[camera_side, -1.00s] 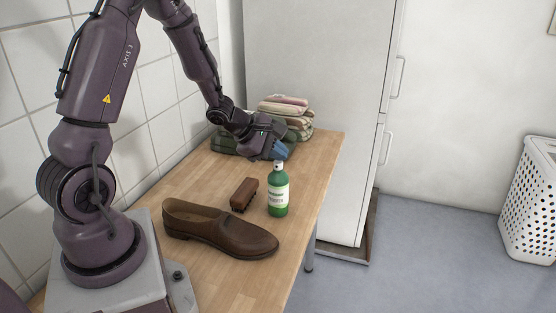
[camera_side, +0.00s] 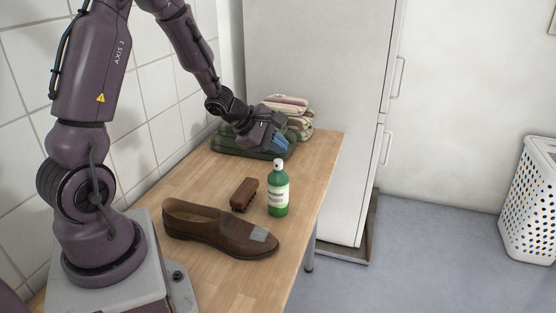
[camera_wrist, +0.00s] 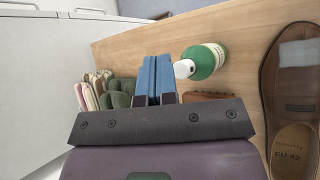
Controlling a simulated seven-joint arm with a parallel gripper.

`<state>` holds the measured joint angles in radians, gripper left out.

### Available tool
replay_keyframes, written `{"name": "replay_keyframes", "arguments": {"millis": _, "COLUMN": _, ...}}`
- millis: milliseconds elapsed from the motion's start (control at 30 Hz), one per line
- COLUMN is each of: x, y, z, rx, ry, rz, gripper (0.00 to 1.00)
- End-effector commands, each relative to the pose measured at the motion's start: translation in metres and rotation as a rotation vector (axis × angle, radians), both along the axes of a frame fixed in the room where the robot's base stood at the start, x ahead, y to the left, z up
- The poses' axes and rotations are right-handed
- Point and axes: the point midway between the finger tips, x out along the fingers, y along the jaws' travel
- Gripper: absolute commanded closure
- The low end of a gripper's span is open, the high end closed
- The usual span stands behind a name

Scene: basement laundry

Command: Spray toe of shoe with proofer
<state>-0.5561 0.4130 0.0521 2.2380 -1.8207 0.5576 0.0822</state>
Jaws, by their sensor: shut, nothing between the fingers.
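The brown loafer (camera_side: 205,228) lies sole down at the front of the table, toe to the right; it also shows in the wrist view (camera_wrist: 268,95). A pale grey, roughly rectangular patch (camera_side: 259,234) is on its toe and shows in the wrist view (camera_wrist: 300,52). A green bottle with a white label and white cap (camera_side: 278,192) stands upright behind the toe; the wrist view shows it too (camera_wrist: 208,62). My gripper (camera_side: 281,146), with blue fingers (camera_wrist: 157,75), is shut and empty, just behind and above the bottle's cap, apparently not touching it.
Folded green cloth (camera_side: 232,143) and striped textiles (camera_side: 290,108) are stacked at the table's back, close to my gripper. A white cabinet (camera_side: 310,90) stands behind the table. The table's right edge is near the bottle.

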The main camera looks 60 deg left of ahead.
Motion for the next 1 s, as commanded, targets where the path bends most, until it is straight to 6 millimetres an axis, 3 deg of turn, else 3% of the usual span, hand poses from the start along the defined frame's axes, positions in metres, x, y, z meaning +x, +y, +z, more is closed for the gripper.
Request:
{"name": "replay_keyframes", "arguments": {"millis": 533, "x": 0.001, "y": 0.000, "z": 0.053, "rx": 0.003, "ry": -0.003, "rz": -0.002, "gripper": 1.00}}
{"name": "replay_keyframes", "arguments": {"millis": 1000, "x": 0.000, "y": 0.000, "z": 0.057, "rx": 0.002, "ry": -0.001, "rz": -0.001, "gripper": 1.00}}
